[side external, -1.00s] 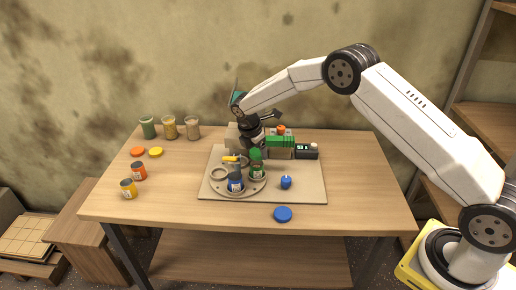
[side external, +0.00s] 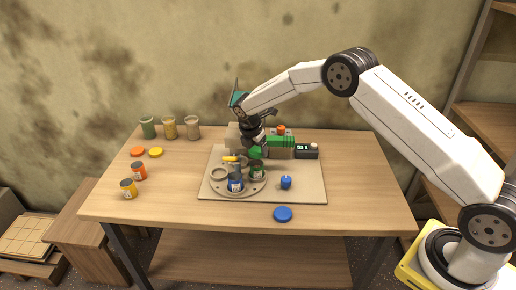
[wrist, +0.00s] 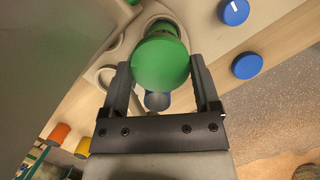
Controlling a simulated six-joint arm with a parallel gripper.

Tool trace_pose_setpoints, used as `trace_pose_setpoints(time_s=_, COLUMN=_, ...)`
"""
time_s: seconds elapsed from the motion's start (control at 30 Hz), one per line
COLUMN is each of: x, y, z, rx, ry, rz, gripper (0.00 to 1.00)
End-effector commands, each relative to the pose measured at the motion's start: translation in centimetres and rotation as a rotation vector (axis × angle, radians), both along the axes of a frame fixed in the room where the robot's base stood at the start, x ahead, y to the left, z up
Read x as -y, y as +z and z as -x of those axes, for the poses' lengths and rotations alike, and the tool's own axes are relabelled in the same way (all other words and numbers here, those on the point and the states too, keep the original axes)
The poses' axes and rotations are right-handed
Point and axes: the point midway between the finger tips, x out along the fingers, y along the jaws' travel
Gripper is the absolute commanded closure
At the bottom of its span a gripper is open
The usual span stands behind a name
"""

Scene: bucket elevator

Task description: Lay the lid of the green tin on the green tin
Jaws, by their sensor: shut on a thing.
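The green lid (wrist: 160,65) is a round disc held between the two fingers of my gripper (wrist: 160,85) in the wrist view. In the side view my gripper (side external: 258,147) is above the round plate, and the lid (side external: 255,154) shows as a small green patch under it. The green tin (side external: 257,173) stands upright in the plate's right part, just below the lid. Whether lid and tin touch is too small to tell. In the wrist view the lid hides most of what lies beneath it.
The blue tin (side external: 236,185) stands beside the green tin on the round plate (side external: 250,190). A blue knob (side external: 286,182) and a blue lid (side external: 283,214) are to the right. Green blocks (side external: 282,141) and a dark box (side external: 306,152) stand behind. Jars and orange and yellow tins are at left.

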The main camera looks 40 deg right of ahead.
Motion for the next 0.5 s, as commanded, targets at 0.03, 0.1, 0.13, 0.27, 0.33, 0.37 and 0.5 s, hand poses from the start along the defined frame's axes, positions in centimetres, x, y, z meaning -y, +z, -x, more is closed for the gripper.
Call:
trace_pose_setpoints(time_s=0.03, x=0.0, y=-0.3, z=0.0, rx=0.000, ry=0.000, rz=0.000, gripper=0.74)
trace_pose_setpoints(time_s=0.1, x=0.0, y=-0.6, z=0.0, rx=0.000, ry=0.000, rz=0.001, gripper=0.74)
trace_pose_setpoints(time_s=0.13, x=0.0, y=-0.8, z=0.0, rx=0.000, ry=0.000, rz=0.001, gripper=0.74)
trace_pose_setpoints(time_s=0.27, x=0.0, y=-1.5, z=0.0, rx=0.001, ry=-0.001, rz=0.001, gripper=0.74)
trace_pose_setpoints(time_s=0.33, x=0.0, y=-1.9, z=0.0, rx=0.001, ry=-0.001, rz=0.001, gripper=0.74)
trace_pose_setpoints(time_s=0.37, x=0.0, y=-2.1, z=0.0, rx=0.001, ry=-0.001, rz=0.001, gripper=0.74)
trace_pose_setpoints(time_s=0.5, x=0.0, y=-2.8, z=0.0, rx=0.000, ry=-0.001, rz=0.000, gripper=0.74)
